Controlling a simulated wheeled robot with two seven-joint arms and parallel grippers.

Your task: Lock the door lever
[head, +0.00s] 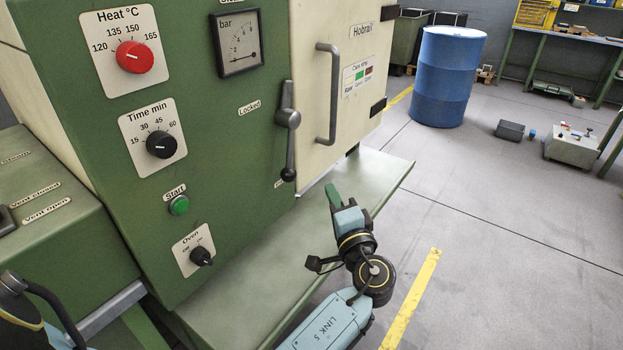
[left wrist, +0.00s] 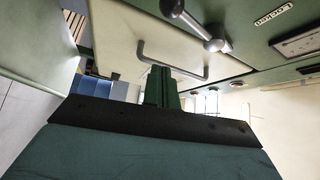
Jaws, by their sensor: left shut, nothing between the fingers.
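The door lever (head: 288,120) is a grey handle on the green front panel, beside the cream door (head: 335,80). It hangs down, with its black knob (head: 288,174) at the lower end. A "Locked" label (head: 249,107) is left of the pivot; another label by the knob is partly hidden. My left gripper (head: 333,196) is shut and empty, below and right of the knob, apart from it. In the left wrist view its green fingers (left wrist: 161,87) are together, and the lever (left wrist: 200,28) shows above them. My right gripper is not in view.
The door's grey pull handle (head: 332,95) sticks out right of the lever. A green shelf (head: 370,180) juts out below the door. Knobs, a gauge (head: 237,43) and a start button (head: 179,205) are left.

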